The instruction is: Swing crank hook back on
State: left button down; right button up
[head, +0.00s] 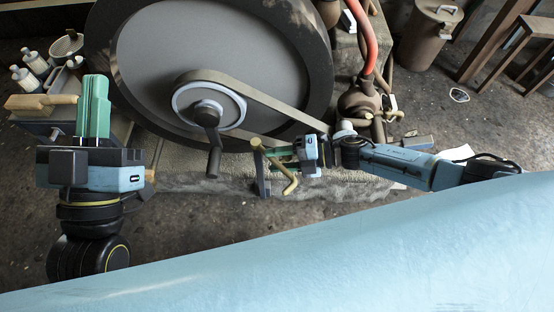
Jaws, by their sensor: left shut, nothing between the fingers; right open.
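A large dark-rimmed flywheel (318,60) with a grey face fills the upper middle. A tan belt (262,103) runs from its white-ringed hub pulley (234,108) down to the right. A dark crank (213,145) hangs downward from the hub. A brass-coloured bent rod (289,184), hook- or crank-shaped, sits below the belt's lower end. My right gripper (278,154) is open and reaches in from the right, close to this rod; I cannot tell if they touch. My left gripper (96,80) is shut and empty, pointing up, left of the flywheel and apart from the crank.
A wooden-handled tool (40,101) and several bottles (33,62) are at the left, near my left gripper. A red hose (367,40) and engine parts stand right of the flywheel. A brown metal can (425,35) stands farther back. A pale blue surface (350,255) fills the foreground.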

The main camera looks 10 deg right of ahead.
jog(key=shift+w+a, duration=0.1)
jog(key=shift+a, duration=0.05)
jog(key=shift+f, duration=0.1)
jog(key=c, duration=0.9)
jog(key=shift+f, duration=0.1)
grip_shut()
